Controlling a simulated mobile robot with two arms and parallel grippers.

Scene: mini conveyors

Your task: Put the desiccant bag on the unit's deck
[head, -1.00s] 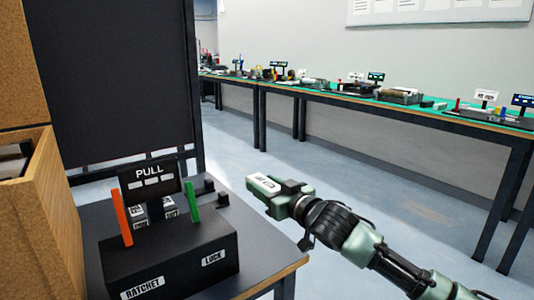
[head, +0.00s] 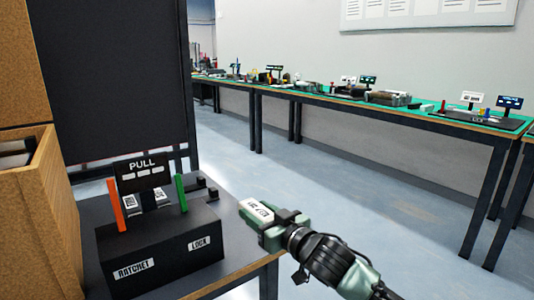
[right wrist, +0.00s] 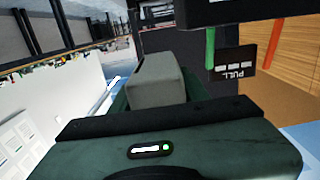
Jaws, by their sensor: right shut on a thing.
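My right gripper (head: 268,226) is shut on a small pale bag (head: 256,209) with dark print, which I take to be the desiccant bag. In the right wrist view the bag shows as a grey-white block (right wrist: 155,80) beyond the green gripper body. The bag is in the air, just right of the table with a black unit (head: 165,252) marked RATCHET and LOCK. The unit has a PULL sign (head: 143,173), an orange lever (head: 117,205) and a green lever (head: 181,194). Which surface is its deck I cannot tell. My left gripper is out of view.
The dark table (head: 232,262) has a bare strip right of the unit. A wooden box (head: 62,220) stands close at the left, with a dark panel (head: 110,80) behind. A long green-topped bench (head: 395,103) with several devices runs along the wall. Floor between is clear.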

